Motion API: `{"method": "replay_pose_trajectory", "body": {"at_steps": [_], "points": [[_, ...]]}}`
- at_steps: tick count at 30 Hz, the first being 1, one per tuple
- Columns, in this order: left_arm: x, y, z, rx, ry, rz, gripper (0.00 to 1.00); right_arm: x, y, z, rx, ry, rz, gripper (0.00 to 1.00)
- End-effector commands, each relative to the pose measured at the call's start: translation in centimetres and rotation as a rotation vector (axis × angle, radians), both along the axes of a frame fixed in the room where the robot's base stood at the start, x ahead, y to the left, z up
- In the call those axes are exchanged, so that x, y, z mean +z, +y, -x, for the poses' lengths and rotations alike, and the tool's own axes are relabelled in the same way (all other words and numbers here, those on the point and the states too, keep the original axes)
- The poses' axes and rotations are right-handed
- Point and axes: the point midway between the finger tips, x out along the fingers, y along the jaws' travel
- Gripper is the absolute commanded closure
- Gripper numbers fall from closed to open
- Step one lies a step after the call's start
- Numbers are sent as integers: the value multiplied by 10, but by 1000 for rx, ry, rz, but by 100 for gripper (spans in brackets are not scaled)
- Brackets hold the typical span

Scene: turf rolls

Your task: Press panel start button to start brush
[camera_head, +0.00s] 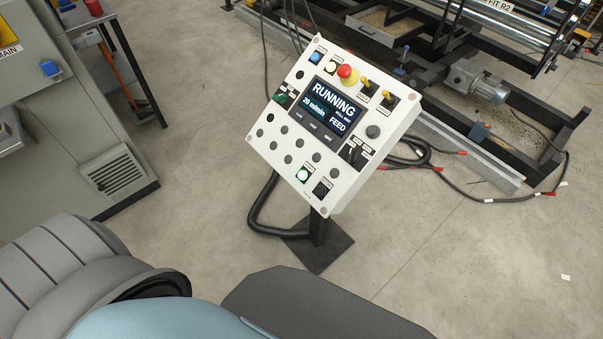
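A white control panel (262,147) stands tilted on a dark post in the middle of the view. Its screen (330,105) reads "RUNNING", "20 m/min" and "FEED". Near its lower edge, a green button (303,175) looks lit, with a black button (321,189) beside it. The labels by the buttons are too small to read. A red mushroom button (347,72) sits at the top, near a blue button (316,57), a white button (331,67) and two yellow toggles (386,97). Neither of my grippers is in view, and nothing touches the panel.
A grey machine cabinet (75,150) stands at the left. A machine frame (440,125) with rollers and a motor (476,82) is at the top right. Black cables (410,153) run over the floor right of the panel. Concrete floor (450,250) is clear at the lower right.

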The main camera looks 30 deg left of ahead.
Motion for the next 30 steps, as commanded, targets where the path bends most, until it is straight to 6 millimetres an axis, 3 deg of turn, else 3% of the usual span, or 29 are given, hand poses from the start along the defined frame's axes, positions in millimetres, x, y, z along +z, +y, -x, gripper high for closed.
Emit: {"method": "replay_pose_trajectory", "body": {"at_steps": [6,12,30], "points": [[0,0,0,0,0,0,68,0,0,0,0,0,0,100],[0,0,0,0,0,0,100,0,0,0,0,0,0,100],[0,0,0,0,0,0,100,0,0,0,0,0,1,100]]}}
